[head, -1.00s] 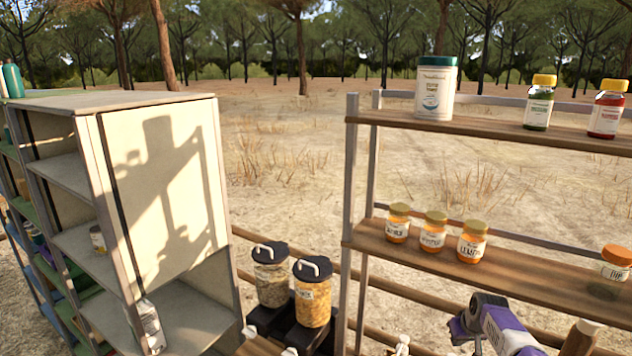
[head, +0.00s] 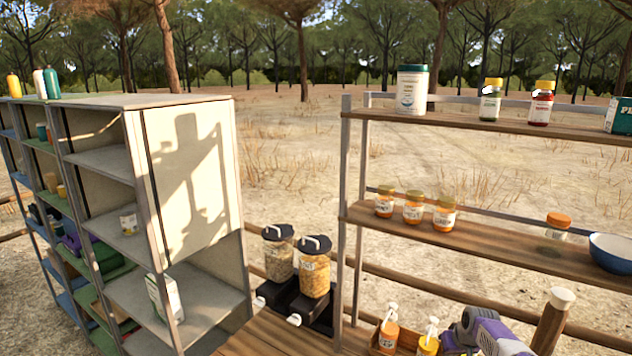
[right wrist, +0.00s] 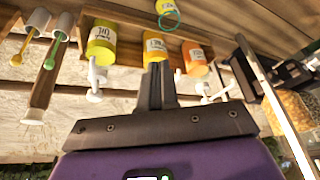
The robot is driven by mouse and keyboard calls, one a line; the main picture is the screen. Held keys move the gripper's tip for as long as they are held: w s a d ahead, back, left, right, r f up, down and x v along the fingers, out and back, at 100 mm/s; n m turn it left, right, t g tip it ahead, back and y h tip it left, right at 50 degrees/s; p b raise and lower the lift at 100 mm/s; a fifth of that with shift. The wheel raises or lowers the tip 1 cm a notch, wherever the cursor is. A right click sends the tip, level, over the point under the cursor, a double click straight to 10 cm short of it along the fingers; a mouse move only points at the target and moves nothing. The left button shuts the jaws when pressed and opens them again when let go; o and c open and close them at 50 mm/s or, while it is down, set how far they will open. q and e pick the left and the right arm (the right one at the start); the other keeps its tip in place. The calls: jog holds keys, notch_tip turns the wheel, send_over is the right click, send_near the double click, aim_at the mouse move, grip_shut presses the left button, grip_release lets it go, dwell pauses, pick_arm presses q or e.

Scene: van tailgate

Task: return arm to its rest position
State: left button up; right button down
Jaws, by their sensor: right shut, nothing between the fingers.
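My left gripper is not in view.
The wooden shelf rack (head: 480,253) holds jars, bottles and a blue bowl (head: 612,252). Pump bottles (head: 388,332) stand low beside my arm. Two food dispensers (head: 315,275) stand between the rack and the grey cabinet (head: 195,180). Open sandy ground lies behind.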

jog(key=w+a+f, duration=0.2)
jog(key=a+f, duration=0.2)
jog(key=f, duration=0.2)
jog(key=s+a+f+y, duration=0.1)
jog(key=s+a+f, duration=0.3)
jog(key=s+a, duration=0.1)
jog(key=s+a+f+g+y, duration=0.1)
jog(key=s+a+f, duration=0.4)
jog(key=s+a+f+g+y, duration=0.1)
jog(key=s+a+f, duration=0.4)
jog(key=s+a, duration=0.1)
jog(key=shift+f+m, duration=0.1)
jog(key=shift+m, duration=0.2)
jog(key=s+a+f+m+g, duration=0.1)
jog(key=s+a, duration=0.3)
jog(key=s, duration=0.7)
jog(key=s+a+f+m+g, duration=0.1)
jog(key=s+a, duration=0.3)
jog(key=s, duration=0.8)
pick_arm(q)
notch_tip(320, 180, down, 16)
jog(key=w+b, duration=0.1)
jog(key=b, duration=1.5)
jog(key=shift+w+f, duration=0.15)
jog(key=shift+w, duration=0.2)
pick_arm(e)
notch_tip(320, 180, down, 16)
jog(key=shift+w+d+y, duration=0.15)
jog(key=shift+w+y, duration=0.25)
jog(key=shift+w, duration=0.05)
